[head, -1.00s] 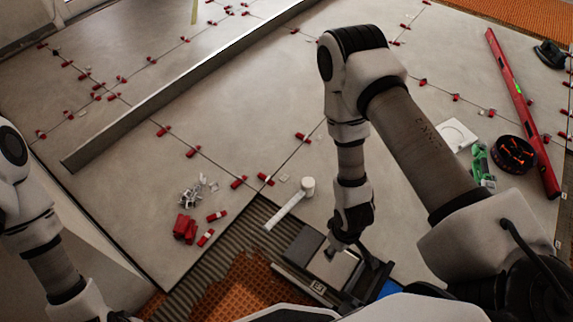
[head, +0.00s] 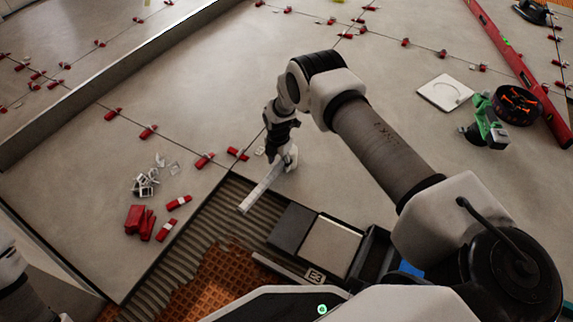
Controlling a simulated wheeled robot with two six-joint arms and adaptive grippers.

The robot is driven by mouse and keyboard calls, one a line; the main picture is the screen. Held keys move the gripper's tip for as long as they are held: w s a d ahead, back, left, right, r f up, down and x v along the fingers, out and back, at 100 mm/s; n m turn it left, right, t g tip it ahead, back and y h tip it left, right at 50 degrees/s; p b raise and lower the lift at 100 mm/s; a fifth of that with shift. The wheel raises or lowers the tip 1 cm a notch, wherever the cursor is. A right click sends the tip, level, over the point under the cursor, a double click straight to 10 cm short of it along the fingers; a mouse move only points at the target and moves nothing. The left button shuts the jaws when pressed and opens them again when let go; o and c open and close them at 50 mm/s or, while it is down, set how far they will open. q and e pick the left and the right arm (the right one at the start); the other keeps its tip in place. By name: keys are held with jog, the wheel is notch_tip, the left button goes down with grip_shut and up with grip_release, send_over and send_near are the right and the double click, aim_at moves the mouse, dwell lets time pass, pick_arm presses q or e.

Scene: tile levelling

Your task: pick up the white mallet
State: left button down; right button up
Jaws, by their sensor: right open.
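The white mallet (head: 258,190) lies on the floor at the tile edge, its pale handle pointing down-left over the ribbed adhesive. Its head is mostly hidden by my right gripper (head: 283,160). My right gripper is open and points down right at the head end of the mallet. I cannot tell whether its fingers are around the head or just above it. My left arm shows only at the lower left edge, and its gripper is out of view.
Red wedges (head: 140,221) and white clips (head: 147,180) lie left of the mallet. A box with a grey tile (head: 331,246) stands to the lower right. A red level (head: 520,68), a green tool (head: 487,125) and a black bowl (head: 517,104) lie at right.

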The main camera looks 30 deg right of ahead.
aim_at(279, 166)
notch_tip(279, 166, down, 4)
jog(key=shift+r+b, duration=0.1)
jog(key=shift+b, duration=0.6)
pick_arm(q)
jog(key=f, duration=0.2)
jog(key=shift+w+f, duration=0.3)
jog(key=shift+w, duration=0.1)
pick_arm(e)
jog(key=shift+r, duration=0.2)
grip_shut()
jog(key=shift+r, duration=0.1)
